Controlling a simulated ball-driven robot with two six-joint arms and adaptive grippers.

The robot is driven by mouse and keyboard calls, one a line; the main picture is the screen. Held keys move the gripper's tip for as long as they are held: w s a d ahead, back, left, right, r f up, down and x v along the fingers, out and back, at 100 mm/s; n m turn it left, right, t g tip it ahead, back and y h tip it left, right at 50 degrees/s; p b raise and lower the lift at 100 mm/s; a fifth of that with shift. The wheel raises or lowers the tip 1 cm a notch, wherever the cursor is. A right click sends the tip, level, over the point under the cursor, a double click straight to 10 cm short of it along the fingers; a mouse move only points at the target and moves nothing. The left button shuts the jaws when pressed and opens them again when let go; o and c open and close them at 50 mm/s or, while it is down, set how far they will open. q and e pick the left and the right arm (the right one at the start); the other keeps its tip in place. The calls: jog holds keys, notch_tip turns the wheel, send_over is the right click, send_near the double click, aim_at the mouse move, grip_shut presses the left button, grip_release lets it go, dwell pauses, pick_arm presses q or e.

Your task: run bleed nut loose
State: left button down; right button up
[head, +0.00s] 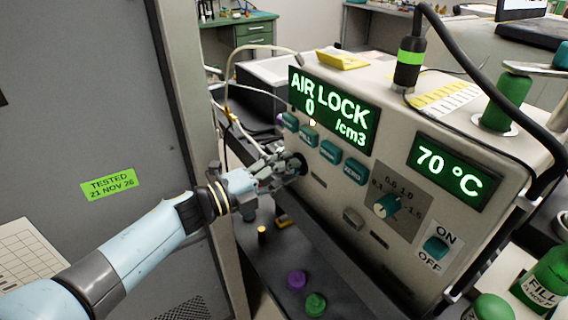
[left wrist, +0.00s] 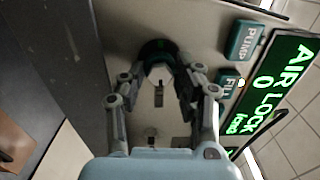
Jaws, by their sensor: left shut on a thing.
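The classifier (head: 400,120) is a beige box with its front panel facing me. Its green display (head: 333,110) reads "AIR LOCK 0 /cm3". A dark round nut (head: 301,163), which I take for the bleed nut, sits on the left part of the panel below the teal buttons. In the left wrist view the nut (left wrist: 157,47) is dark with a greenish tint, ahead of my fingers. My left gripper (head: 288,168) is shut on the nut, its fingers (left wrist: 163,65) on either side of it. The fingers hide part of the nut. My right gripper is not in view.
A second display (head: 452,172) reads 70 °C. A teal knob (head: 387,206) and an ON/OFF switch (head: 436,246) are on the panel. Purple (head: 297,280) and green (head: 315,304) caps lie below. A grey cabinet (head: 90,120) stands close on the left.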

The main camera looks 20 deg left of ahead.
pick_arm(q)
jog(key=n+p, duration=0.1)
jog(key=n, duration=0.1)
jog(key=n+p, duration=0.1)
jog(key=n, duration=0.1)
jog(key=n+p, duration=0.1)
jog(key=n, duration=0.1)
jog(key=shift+r+n, duration=0.25)
jog(key=shift+n, duration=0.05)
jog(key=shift+w+n+p, duration=0.15)
jog(key=shift+n+p, duration=0.85)
jog(key=shift+n, duration=2)
